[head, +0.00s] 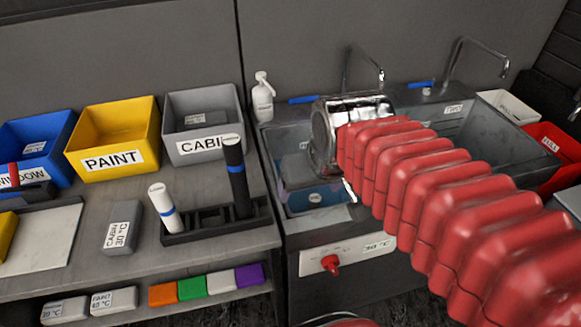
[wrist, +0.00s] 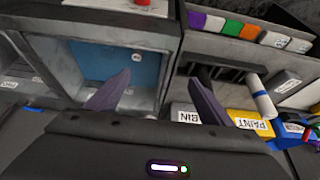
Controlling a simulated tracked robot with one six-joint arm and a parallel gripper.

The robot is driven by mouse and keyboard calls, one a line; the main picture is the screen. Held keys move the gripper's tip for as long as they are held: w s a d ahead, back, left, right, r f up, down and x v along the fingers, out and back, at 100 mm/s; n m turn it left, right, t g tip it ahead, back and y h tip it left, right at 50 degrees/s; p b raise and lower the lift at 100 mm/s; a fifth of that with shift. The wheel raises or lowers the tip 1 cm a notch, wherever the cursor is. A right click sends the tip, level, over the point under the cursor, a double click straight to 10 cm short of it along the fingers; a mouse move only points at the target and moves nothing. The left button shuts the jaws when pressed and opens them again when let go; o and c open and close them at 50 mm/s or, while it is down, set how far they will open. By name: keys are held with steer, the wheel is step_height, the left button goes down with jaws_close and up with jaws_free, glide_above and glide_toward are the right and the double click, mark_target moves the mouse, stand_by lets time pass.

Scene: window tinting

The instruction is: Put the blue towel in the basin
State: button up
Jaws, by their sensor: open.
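The left basin (head: 263,150) is a grey sink in the head view; its wall also shows in the wrist view (wrist: 168,65). A flat blue area (head: 325,193) with a small white label lies low inside it, and fills much of the basin in the wrist view (wrist: 95,62). I cannot tell for certain whether this is the blue towel or the basin's bottom. No other blue cloth shows. My gripper (wrist: 157,95) is over the basin with its two fingers apart and nothing visible between them. In the head view my wrist hides part of the basin.
Orange, green, white and purple cloths (head: 206,286) sit on the lower shelf. Blue, yellow (head: 112,130) and grey bins line the bench back. A rack (head: 215,222) holds upright tubes beside the basin. A white bottle (head: 263,98) and taps (head: 366,62) stand behind. Another basin (head: 495,140) is at right.

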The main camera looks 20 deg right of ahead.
steer(key=shift+n, duration=0.3)
steer(key=shift+s+a+f, duration=0.1)
steer(key=shift+s+a, duration=0.2)
steer(key=shift+s, duration=0.55)
steer(key=shift+s+a+f, duration=0.1)
steer(key=shift+s+a, duration=0.2)
steer(key=shift+s, duration=0.55)
steer(key=shift+s+a+f, duration=0.1)
steer(key=shift+s+a, duration=0.2)
steer(key=shift+s, duration=0.55)
